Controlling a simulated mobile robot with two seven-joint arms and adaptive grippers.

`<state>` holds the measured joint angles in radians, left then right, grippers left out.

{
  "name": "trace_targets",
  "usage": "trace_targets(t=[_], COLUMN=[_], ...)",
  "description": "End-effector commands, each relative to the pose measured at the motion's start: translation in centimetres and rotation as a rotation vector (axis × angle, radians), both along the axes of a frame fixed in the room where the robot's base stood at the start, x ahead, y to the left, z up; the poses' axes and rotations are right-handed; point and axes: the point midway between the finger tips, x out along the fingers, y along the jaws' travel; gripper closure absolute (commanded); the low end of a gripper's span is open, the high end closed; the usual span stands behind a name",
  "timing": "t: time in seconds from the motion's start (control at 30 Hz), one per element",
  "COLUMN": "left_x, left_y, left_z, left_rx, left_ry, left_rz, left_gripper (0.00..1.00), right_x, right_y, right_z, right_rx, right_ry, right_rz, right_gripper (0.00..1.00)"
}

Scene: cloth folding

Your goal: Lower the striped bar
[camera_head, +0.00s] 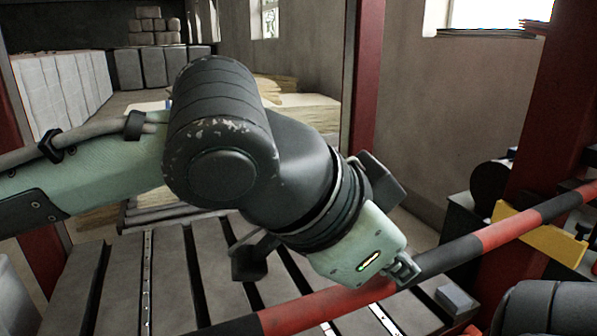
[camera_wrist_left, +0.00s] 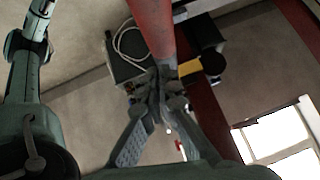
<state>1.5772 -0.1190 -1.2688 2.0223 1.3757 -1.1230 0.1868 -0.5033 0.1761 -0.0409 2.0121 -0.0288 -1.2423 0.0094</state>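The striped bar (camera_head: 448,256), in red and black bands, slants across the head view from the bottom middle up to the right edge. My left gripper (camera_head: 404,270) is at the bar where a red band meets a black one; most of its fingers are hidden in this view. In the left wrist view the bar (camera_wrist_left: 152,28) comes down from the top to my left gripper (camera_wrist_left: 159,88). Its fingers slant together and look shut on a dark part of the bar. My right gripper is not in view.
A slatted grey surface (camera_head: 172,275) lies under the bar at the left. A red post (camera_head: 553,105) and a yellow piece (camera_head: 541,236) stand near the bar's right part. A small grey block (camera_head: 456,299) lies just below the bar.

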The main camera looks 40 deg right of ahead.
Motion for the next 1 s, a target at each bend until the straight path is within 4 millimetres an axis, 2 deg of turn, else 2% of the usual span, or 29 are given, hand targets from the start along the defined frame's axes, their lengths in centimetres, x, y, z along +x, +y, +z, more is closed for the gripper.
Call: trace_targets(t=[0.03,0.2,0.4,0.6,0.8,1.0], left_x=[0.2,0.6,1.3,1.7,1.8,1.8], left_y=[-0.2,-0.4,3.3,5.6,6.5,6.6], left_z=[1.5,3.9,7.0,9.4,10.2,10.3], left_rx=[-0.01,-0.033,-0.036,-0.036,-0.036,-0.036], left_ry=[0.0,-0.004,-0.007,-0.006,-0.005,-0.006], left_rz=[0.002,0.006,0.008,0.009,0.008,0.007], left_gripper=[1.0,1.0,1.0,1.0,1.0,1.0], right_x=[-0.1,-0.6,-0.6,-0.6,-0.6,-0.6], right_y=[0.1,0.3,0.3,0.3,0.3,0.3], right_z=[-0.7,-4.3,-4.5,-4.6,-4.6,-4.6], right_rx=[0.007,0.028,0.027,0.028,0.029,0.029], right_ry=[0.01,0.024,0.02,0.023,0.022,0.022], right_rz=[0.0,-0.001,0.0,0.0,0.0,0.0], right_gripper=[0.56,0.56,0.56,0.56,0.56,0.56])
